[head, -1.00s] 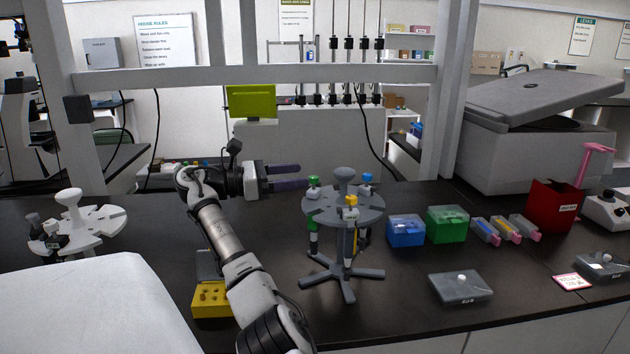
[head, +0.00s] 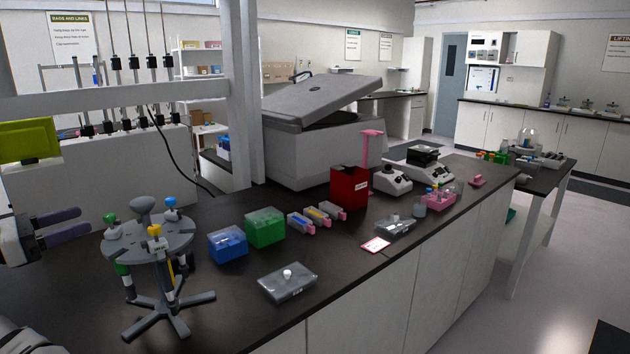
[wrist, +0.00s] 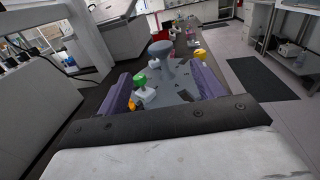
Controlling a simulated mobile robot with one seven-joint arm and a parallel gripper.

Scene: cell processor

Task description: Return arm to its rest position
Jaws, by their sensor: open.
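My gripper (head: 62,225) is at the left edge of the head view, with its two purple-padded fingers apart and nothing between them. It is just left of the grey pipette carousel (head: 150,243), above the bench. The carousel holds pipettes with green, blue and yellow tops. In the wrist view my gripper (wrist: 162,85) has its purple fingers spread at either side, with the carousel (wrist: 182,88) showing between and beyond them. I cannot tell from that view how close they are. Most of my arm is outside the head view.
A blue box (head: 228,243), a green box (head: 265,228) and a grey lidded tray (head: 287,284) sit right of the carousel. A red bin (head: 349,187) and a large open-lidded machine (head: 320,150) stand farther back. A yellow-green screen (head: 28,140) and a frame post (head: 241,95) stand behind.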

